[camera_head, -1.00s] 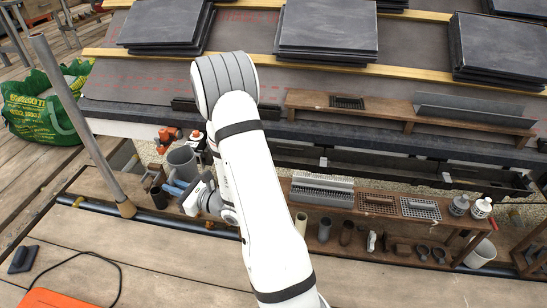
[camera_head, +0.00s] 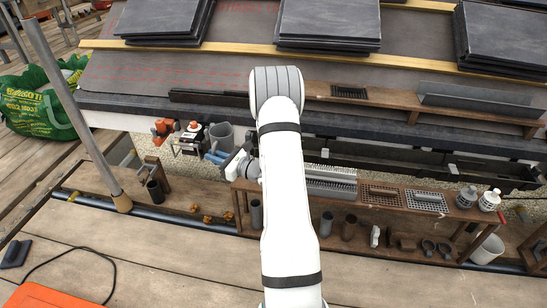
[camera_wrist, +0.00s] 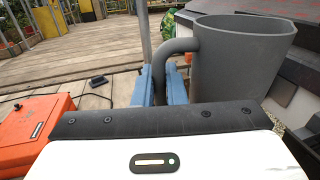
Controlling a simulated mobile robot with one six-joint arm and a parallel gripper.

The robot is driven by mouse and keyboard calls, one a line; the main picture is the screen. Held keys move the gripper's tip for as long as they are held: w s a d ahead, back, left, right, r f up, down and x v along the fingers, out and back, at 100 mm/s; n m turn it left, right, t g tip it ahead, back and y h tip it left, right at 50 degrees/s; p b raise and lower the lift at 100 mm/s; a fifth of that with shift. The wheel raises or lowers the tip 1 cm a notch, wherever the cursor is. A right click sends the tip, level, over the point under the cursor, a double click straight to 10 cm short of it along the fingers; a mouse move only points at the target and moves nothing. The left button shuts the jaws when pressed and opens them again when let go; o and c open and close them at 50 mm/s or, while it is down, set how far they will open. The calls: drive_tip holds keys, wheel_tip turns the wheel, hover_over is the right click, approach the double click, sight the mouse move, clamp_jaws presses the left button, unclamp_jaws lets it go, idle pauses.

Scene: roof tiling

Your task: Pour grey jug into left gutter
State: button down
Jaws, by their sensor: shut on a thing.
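My gripper (camera_wrist: 161,88) has blue fingers and is shut on the handle of the grey jug (camera_wrist: 238,60), which stands out to the right of the fingers in the wrist view. The jug looks about upright, and its contents are hidden. In the head view the jug (camera_head: 222,134) is left of my arm, in front of the eave, with the gripper (camera_head: 214,157) just below it. A dark gutter (camera_head: 385,159) runs below the eave, right of my arm. My arm hides part of it, and I cannot tell where its left section begins.
A wooden bench (camera_head: 270,188) with grates, cups and bottles stands in front of the gutter. An orange drill (camera_head: 163,128) is left of the jug. A grey pole (camera_head: 75,110) rises further left. Slate stacks (camera_head: 328,22) lie on the roof. The front deck is mostly clear.

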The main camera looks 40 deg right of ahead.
drive_tip(key=d+f+b, duration=0.2)
drive_tip(key=d+f, duration=0.1)
drive_tip(key=d, duration=0.6)
drive_tip(key=shift+d+f+h, duration=0.3)
drive_tip(key=shift+d+f, duration=0.05)
drive_tip(key=shift+f, duration=0.05)
drive_tip(key=shift+w+d, duration=0.1)
